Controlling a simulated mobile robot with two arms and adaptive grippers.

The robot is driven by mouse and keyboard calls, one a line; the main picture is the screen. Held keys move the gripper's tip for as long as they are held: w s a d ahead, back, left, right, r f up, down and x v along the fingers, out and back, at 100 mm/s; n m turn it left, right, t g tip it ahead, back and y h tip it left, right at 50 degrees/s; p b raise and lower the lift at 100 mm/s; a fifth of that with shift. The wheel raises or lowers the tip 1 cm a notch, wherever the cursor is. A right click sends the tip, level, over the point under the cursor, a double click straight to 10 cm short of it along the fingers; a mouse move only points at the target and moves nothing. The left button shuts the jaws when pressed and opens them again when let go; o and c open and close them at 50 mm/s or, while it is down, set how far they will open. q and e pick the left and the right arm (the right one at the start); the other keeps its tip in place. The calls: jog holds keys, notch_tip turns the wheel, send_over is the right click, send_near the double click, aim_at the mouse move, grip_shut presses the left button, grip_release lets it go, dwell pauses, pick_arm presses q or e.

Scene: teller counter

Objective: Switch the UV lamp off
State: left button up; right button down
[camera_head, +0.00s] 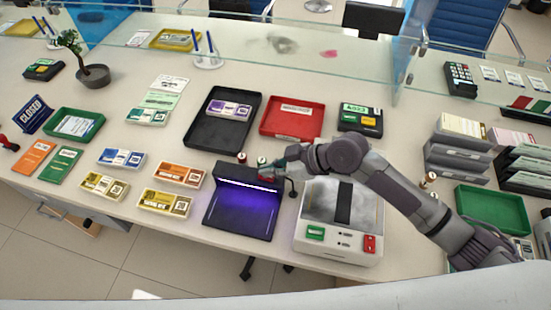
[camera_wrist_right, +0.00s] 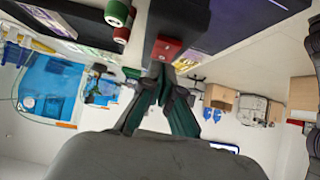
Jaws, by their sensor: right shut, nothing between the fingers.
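The UV lamp (camera_head: 240,202) is a black stand with a hood on the counter's front half. Its tube glows white-violet and purple light lies on its base. A red switch (camera_wrist_right: 166,48) sits on the end of its dark housing in the right wrist view. My right gripper (camera_head: 268,167) reaches in from the right to the right end of the hood. Its fingers (camera_wrist_right: 161,75) are shut and empty, with the tips close to the red switch; I cannot tell whether they touch. My left gripper is not in view.
A white counting machine (camera_head: 340,213) with green and red buttons stands just right of the lamp. Banknote bundles (camera_head: 165,202) lie to the left. Black (camera_head: 195,137) and red (camera_head: 314,130) trays lie behind. Small stamps (camera_wrist_right: 117,14) stand close to the switch.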

jog(key=shift+f, duration=0.3)
jog(key=shift+a, duration=0.1)
jog(key=shift+f, duration=0.2)
jog(key=shift+a, duration=0.15)
jog(key=shift+w+a+r, duration=0.2)
jog(key=shift+w+a, duration=0.1)
jog(key=shift+a, duration=0.4)
